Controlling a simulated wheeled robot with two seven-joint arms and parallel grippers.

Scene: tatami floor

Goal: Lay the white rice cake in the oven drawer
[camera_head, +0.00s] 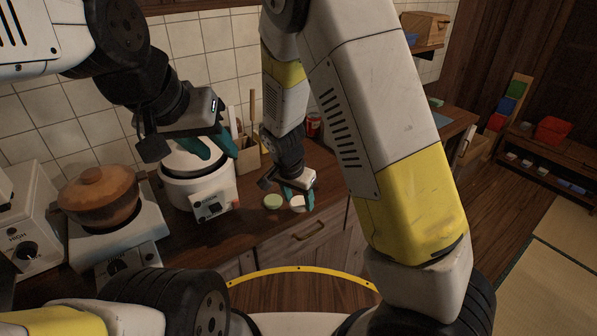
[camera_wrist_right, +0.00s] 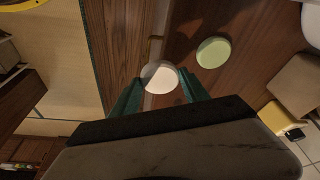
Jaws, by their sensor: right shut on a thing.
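The white rice cake (camera_head: 297,203) is between the fingers of my right gripper (camera_head: 299,201), near the counter's front edge. In the right wrist view the rice cake (camera_wrist_right: 160,77) is a pale round disc with the two teal fingers of the right gripper (camera_wrist_right: 161,79) at its sides. The right gripper is shut on it. My left gripper (camera_head: 220,151) is empty, its teal fingers apart, above the white rice cooker. A white appliance with a dial (camera_head: 30,235) stands at the far left; I cannot tell whether it is the oven, and no open drawer shows.
A green rice cake (camera_head: 272,201) lies on the counter beside the white one. The rice cooker (camera_head: 200,190) and a brown pot (camera_head: 100,195) on a white stove (camera_head: 118,245) stand to the left. A red can (camera_head: 313,124) and a utensil holder (camera_head: 246,157) are behind.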

